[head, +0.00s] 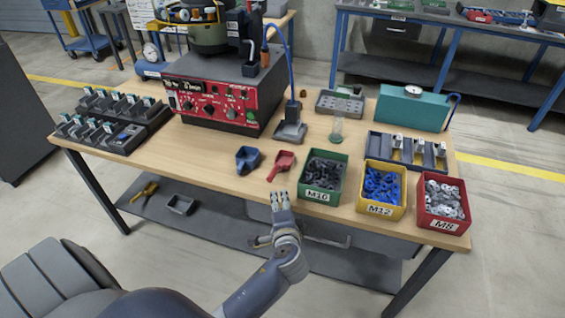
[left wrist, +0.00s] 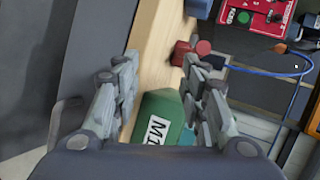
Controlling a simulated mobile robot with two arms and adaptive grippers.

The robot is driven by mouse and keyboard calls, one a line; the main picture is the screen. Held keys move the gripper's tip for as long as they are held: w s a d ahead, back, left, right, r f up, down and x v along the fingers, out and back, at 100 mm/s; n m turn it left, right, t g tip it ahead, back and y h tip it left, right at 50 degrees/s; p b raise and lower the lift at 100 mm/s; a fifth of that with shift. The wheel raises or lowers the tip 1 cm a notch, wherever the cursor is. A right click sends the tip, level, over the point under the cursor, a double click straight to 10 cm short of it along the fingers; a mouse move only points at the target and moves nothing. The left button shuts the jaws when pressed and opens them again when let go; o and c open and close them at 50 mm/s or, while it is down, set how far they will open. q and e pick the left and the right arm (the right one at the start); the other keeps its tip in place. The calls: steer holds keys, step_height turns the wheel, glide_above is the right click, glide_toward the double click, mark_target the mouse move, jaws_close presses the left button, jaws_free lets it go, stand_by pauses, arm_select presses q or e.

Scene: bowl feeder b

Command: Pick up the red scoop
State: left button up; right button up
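The red scoop (head: 282,164) lies on the wooden workbench (head: 215,165), between the blue scoop (head: 247,159) and the green M10 bin (head: 324,178). My left gripper (head: 279,198) is just in front of the bench's front edge, below the red scoop in the head view and apart from it. In the left wrist view my left gripper (left wrist: 160,82) has its two fingers wide apart with nothing held. There the red scoop (left wrist: 182,53) shows beyond the fingers, partly covered by the right-hand finger. My right gripper is not in view.
The green bin holds dark parts. The yellow M12 bin (head: 379,190) and red M8 bin (head: 442,205) stand to its right. The red-fronted bowl feeder (head: 215,100) stands behind the scoops. Bare bench top lies left of the blue scoop.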

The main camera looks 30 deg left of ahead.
arm_select(q)
steer(key=y, duration=0.1)
glide_toward(273, 174)
steer(key=x, duration=0.5)
steer(key=shift+w+a+f, duration=0.1)
steer(key=shift+a+f, duration=0.05)
steer(key=shift+a, duration=0.05)
steer(key=shift+w+a+f+p, duration=0.15)
steer(key=shift+w+a+p, duration=0.15)
steer(key=shift+w+a+f, duration=0.15)
steer(key=shift+w+a, duration=0.05)
steer(key=x, duration=0.3)
steer(key=shift+f, duration=0.3)
steer(key=shift+w+a+f+p, duration=0.2)
steer(key=shift+w+a+p, duration=0.1)
steer(key=shift+w, duration=0.15)
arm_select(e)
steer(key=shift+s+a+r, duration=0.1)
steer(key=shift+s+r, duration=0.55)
arm_select(q)
steer(key=shift+c, duration=0.4)
steer(key=shift+t, duration=0.3)
jaws_close()
